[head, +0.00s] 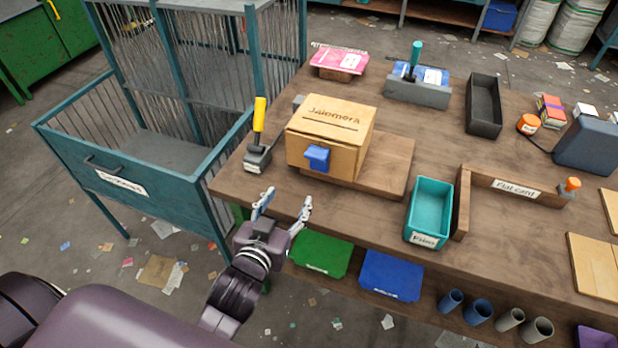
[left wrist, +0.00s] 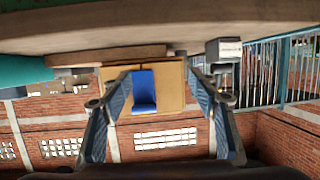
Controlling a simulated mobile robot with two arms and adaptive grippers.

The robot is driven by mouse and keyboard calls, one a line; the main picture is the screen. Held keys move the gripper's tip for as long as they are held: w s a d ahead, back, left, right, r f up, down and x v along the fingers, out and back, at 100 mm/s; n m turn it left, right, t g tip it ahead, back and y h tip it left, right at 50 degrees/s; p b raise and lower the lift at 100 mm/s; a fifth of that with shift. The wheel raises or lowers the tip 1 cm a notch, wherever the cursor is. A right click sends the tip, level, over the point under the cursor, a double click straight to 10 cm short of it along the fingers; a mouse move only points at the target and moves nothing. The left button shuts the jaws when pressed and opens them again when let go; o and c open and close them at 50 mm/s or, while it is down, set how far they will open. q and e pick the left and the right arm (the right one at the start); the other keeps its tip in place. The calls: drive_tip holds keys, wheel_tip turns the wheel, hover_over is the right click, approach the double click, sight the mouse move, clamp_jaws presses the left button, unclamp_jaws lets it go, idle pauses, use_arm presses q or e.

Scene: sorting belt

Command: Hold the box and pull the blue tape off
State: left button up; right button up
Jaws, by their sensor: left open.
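A brown cardboard box (head: 330,135) with dark lettering on top sits on a wooden board (head: 385,170) on the workbench. A blue tape tab (head: 317,158) sticks out from its near face; it also shows in the left wrist view (left wrist: 144,92), in front of the box (left wrist: 173,85). My left gripper (head: 286,202) is open and empty at the bench's front edge, short of the box and apart from the tape. In the left wrist view the tape appears between the two fingers (left wrist: 159,80). My right gripper is not in view.
A yellow-handled tool (head: 259,130) stands in a holder left of the box. A teal bin (head: 430,207) stands to its right, beside a wooden divider (head: 500,185). A teal mesh cage (head: 120,175) borders the bench's left side. Green (head: 320,255) and blue (head: 391,276) bins sit below the front edge.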

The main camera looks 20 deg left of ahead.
sight(314, 157)
use_arm(q)
drive_tip(key=w+d+r+t+h, duration=0.1)
drive_tip(key=w+d+r+t, duration=0.2)
drive_tip(key=r, duration=0.4)
drive_tip(key=shift+m, duration=0.4)
drive_tip(key=shift+w+d+f+p, duration=0.15)
drive_tip(key=shift+w+p, duration=0.2)
drive_tip(key=shift+w, duration=1.45)
drive_tip(key=shift+w+f+p, duration=0.15)
drive_tip(key=shift+w+p, duration=0.2)
drive_tip(key=shift+w, duration=1.45)
drive_tip(key=c, duration=1.2)
